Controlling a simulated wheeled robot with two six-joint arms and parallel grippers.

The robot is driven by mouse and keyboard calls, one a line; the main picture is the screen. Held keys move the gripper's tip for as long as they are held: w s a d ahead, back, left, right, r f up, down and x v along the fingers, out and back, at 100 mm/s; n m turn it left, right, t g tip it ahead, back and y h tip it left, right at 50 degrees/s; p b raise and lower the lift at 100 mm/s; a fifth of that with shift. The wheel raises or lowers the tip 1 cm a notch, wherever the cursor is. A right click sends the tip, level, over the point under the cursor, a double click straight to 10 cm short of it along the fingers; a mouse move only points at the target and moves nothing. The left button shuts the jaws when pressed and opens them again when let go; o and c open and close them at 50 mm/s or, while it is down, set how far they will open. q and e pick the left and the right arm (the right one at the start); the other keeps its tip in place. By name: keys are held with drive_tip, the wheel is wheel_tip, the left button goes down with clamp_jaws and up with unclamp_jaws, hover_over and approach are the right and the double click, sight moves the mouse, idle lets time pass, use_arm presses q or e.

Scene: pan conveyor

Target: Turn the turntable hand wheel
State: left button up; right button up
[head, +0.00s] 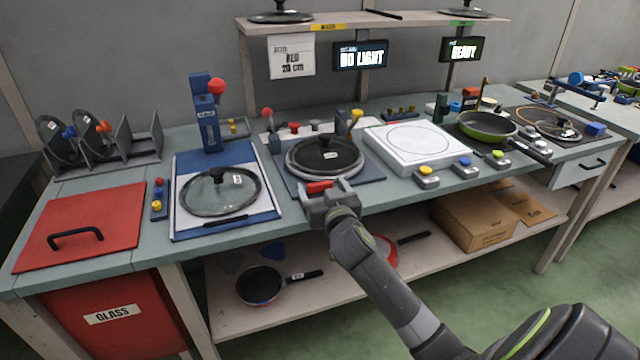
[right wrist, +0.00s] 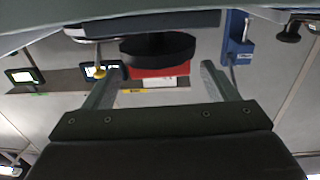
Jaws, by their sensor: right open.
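The turntable (head: 368,177) is a blue-grey base at the middle of the bench. A dark pan or lid with a pale rim (head: 325,155) and a black knob lies on it. At its front edge a red piece (head: 319,187) shows at my right gripper (head: 325,197). In the right wrist view, a black round hand wheel (right wrist: 157,46) with a red part (right wrist: 160,70) stands between and beyond the open fingers of my right gripper (right wrist: 160,78). I cannot tell whether the fingers touch it. In the head view the gripper hides most of the wheel. My left gripper is not in view.
A glass lid (head: 220,192) lies on a blue-edged board to the left, by a blue post (head: 206,115) with a red knob. A white plate unit (head: 412,147) stands to the right, with several buttons in front.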

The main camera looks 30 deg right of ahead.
drive_tip(key=shift+x, duration=1)
drive_tip(key=shift+c, duration=0.4)
drive_tip(key=c, duration=0.9)
drive_tip(key=shift+y+p, duration=0.3)
drive_tip(key=shift+p, duration=0.05)
drive_tip(key=shift+r+n+y+p, duration=0.2)
drive_tip(key=shift+n+y+p, duration=0.1)
drive_tip(key=shift+n+p, duration=0.15)
drive_tip(key=shift+n+t+y+p, duration=0.3)
drive_tip(key=shift+n+y+p, duration=0.05)
drive_tip(key=shift+y+p, duration=0.1)
drive_tip(key=shift+f+n+y+p, duration=0.1)
drive_tip(key=shift+n+y+p, duration=0.5)
drive_tip(key=shift+y+p, duration=0.5)
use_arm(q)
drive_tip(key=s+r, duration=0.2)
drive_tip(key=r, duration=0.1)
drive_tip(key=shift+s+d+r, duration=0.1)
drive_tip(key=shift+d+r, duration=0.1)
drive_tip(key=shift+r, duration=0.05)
use_arm(e)
drive_tip(key=shift+f+y, duration=0.1)
drive_tip(key=shift+y, duration=0.15)
